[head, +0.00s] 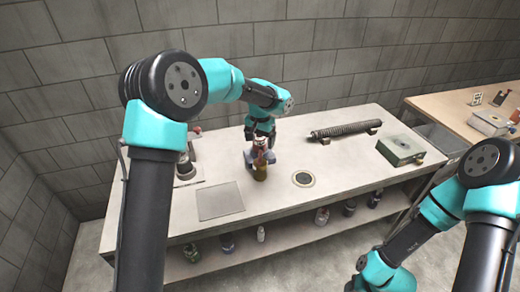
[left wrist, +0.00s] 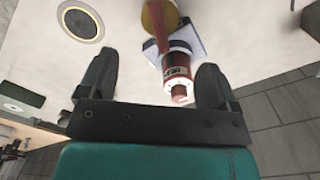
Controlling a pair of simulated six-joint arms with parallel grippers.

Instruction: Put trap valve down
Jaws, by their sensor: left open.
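The trap valve (head: 260,171) stands upright on the white bench, with a brass-coloured lower part, a red and white upper part and blue-grey pieces at its sides. In the left wrist view the valve (left wrist: 177,66) shows its red and white end between my fingers, nearer the right-hand finger. My left gripper (head: 260,135) is above the valve, pointing down; in the left wrist view its fingers (left wrist: 154,68) are spread, with a gap on both sides of the valve's end. My right arm is at the lower right, and its gripper does not show.
On the bench are a flat grey plate (head: 220,201), a round dark-centred fitting (head: 303,179), a dark ribbed tube (head: 346,130) on supports and a green box (head: 400,150). A dark device (head: 186,166) stands to the left. Several bottles and cans are on the lower shelf.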

